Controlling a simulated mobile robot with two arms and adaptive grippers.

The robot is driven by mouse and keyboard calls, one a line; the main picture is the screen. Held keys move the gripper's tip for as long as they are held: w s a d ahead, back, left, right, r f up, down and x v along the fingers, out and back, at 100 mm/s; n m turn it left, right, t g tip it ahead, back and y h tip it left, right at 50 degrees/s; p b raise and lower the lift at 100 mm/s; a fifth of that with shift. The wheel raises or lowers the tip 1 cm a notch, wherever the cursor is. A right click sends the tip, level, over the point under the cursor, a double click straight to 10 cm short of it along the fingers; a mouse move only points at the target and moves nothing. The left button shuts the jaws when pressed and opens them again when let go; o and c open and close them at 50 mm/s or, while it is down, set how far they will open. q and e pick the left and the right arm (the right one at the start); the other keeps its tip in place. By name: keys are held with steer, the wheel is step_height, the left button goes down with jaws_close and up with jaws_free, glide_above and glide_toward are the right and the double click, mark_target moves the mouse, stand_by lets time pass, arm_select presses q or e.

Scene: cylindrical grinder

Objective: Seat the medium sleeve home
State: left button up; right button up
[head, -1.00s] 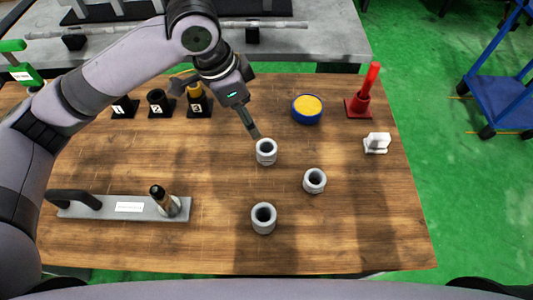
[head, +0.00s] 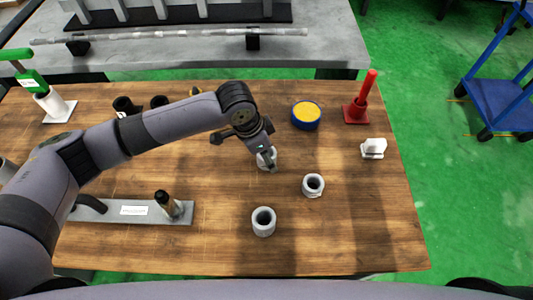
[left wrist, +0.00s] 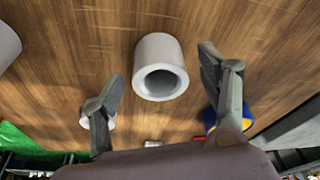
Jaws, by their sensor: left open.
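Three grey hollow sleeves stand on the wooden table: a far one (head: 263,162), a middle one (head: 313,185) and a near one (head: 263,221). I cannot tell by size which is the medium one. My left gripper (head: 267,158) is at the far sleeve and partly hides it. In the left wrist view a sleeve (left wrist: 160,65) shows between the two open, spread fingers, with clear gaps on both sides. A grey plate (head: 120,212) with a handle and an upright dark-topped post (head: 167,203) lies at the left. My right gripper is not in view.
A blue tin with yellow contents (head: 306,114), a red post on a base (head: 358,108) and a white block (head: 373,148) stand at the back right. Black holders (head: 126,106) are partly hidden behind my left arm. The table's front right is clear.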

arm_select(q)
steer(key=shift+x, duration=0.75)
steer(key=shift+c, duration=0.4)
steer(key=c, duration=1.4)
